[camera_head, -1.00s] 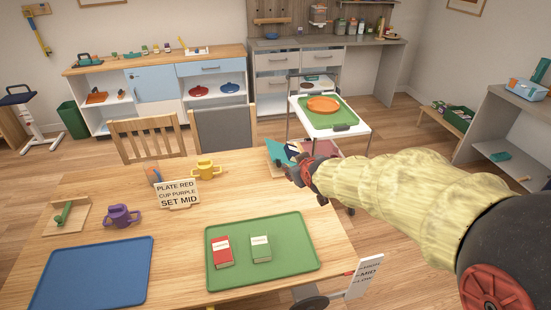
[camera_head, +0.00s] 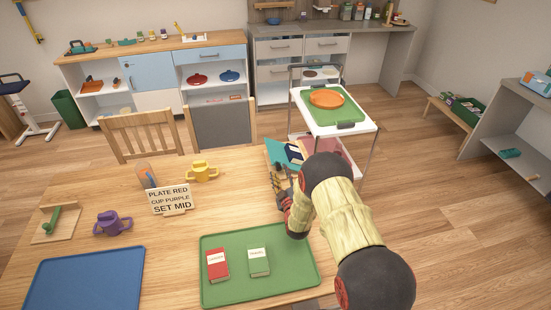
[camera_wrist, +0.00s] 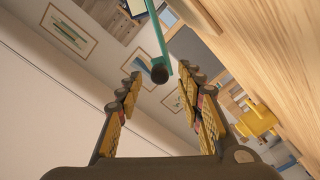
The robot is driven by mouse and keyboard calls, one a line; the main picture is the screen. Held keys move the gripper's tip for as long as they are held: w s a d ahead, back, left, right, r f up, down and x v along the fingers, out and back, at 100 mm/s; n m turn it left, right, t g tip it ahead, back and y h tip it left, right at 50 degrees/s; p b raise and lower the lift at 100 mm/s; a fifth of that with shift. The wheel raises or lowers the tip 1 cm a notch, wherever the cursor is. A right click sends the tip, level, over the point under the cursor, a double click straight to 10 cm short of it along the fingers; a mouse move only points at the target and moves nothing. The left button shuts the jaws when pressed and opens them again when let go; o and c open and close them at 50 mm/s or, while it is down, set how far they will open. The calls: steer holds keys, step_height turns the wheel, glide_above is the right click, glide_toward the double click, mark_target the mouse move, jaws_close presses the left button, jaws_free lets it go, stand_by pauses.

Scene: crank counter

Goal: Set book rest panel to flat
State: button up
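The book rest (camera_head: 276,155), with a teal panel, stands at the far right corner of the wooden table. Its panel looks tilted up, with a dark teal item and a whitish item by it; my arm partly hides this area. In the wrist view a teal bar or panel edge (camera_wrist: 155,35) with a dark round end comes down between my fingertips, seemingly beyond them. My gripper (camera_wrist: 160,76) is open and empty, its two fingers apart. In the head view my gripper (camera_head: 283,198) is just on the near side of the book rest; contact cannot be told.
A sign card (camera_head: 170,199) reading "SET MID", a yellow cup (camera_head: 203,172) and a purple cup (camera_head: 112,224) stand left. A green tray (camera_head: 225,292) with two boxes lies in front. A white trolley (camera_head: 358,128) stands behind the table's right end.

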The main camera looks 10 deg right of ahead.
mark_target(276, 161)
steer(key=shift+w+f, duration=0.15)
steer(key=shift+w, duration=0.7)
steer(key=w+b, duration=0.1)
steer(key=w, duration=0.5)
steer(key=shift+w+b, duration=0.15)
steer(key=shift+b, duration=0.2)
steer(key=shift+r, duration=0.2)
steer(key=c, duration=0.3)
jaws_close()
